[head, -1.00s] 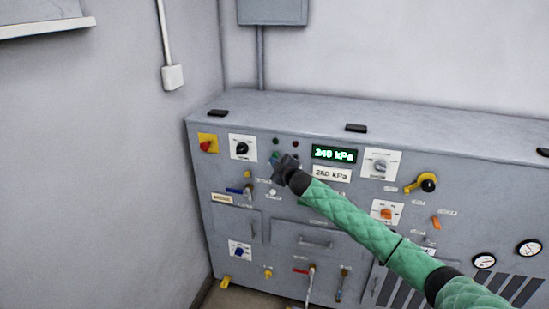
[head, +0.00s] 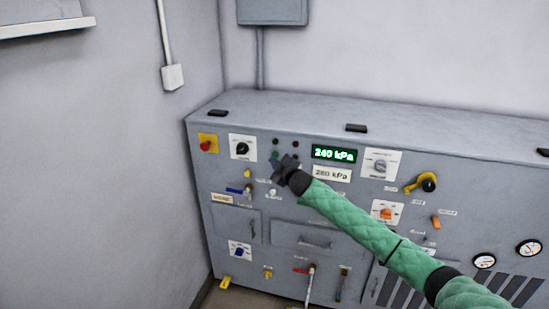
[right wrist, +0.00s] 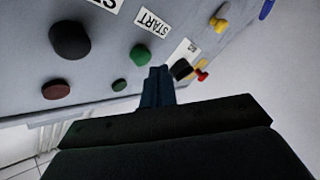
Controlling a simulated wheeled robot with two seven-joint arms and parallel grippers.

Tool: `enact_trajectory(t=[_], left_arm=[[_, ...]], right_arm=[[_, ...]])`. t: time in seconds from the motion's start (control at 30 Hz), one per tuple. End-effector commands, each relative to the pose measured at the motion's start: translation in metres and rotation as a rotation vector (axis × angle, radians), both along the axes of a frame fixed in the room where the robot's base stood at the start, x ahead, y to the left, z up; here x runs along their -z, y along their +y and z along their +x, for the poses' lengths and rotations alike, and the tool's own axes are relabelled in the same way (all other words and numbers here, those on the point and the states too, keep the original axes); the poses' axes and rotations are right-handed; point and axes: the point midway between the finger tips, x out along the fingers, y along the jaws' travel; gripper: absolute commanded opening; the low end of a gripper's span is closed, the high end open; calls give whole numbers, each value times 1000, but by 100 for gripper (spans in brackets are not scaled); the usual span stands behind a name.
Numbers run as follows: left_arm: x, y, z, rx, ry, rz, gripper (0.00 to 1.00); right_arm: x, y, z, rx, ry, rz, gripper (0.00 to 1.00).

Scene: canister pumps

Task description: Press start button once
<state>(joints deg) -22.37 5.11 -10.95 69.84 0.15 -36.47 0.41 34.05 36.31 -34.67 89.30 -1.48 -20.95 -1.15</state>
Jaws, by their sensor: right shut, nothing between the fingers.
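The green start button (right wrist: 140,55) sits beside a START label (right wrist: 152,22) in the right wrist view. In the head view the green button (head: 274,156) shows just above and left of my right gripper (head: 280,167). The gripper's closed fingertips (right wrist: 158,72) appear just right of and below the button in the wrist view. They hold nothing. Whether they touch the panel I cannot tell; they appear apart from the button. My left gripper is not in view.
A dark round button (right wrist: 70,40) is beside the green one. Small red (right wrist: 55,90) and green (right wrist: 118,86) lamps are close by. The grey pump cabinet (head: 225,180) carries a display (head: 334,154) reading 240 kPa, plus several knobs, valves and gauges.

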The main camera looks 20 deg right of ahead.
Motion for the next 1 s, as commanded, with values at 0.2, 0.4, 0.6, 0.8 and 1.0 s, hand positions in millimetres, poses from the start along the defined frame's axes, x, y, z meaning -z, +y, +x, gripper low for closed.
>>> enact_trajectory(t=[0.2,0.4,0.6,0.8,1.0], left_arm=[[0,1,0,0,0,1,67],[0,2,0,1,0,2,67],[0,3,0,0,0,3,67],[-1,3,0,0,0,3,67],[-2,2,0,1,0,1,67]], right_arm=[[0,0,0,0,0,0,0],[0,0,0,0,0,0,0],[0,0,0,0,0,0,0],[0,-1,1,0,0,0,0],[-1,-4,6,1,1,0,0]])
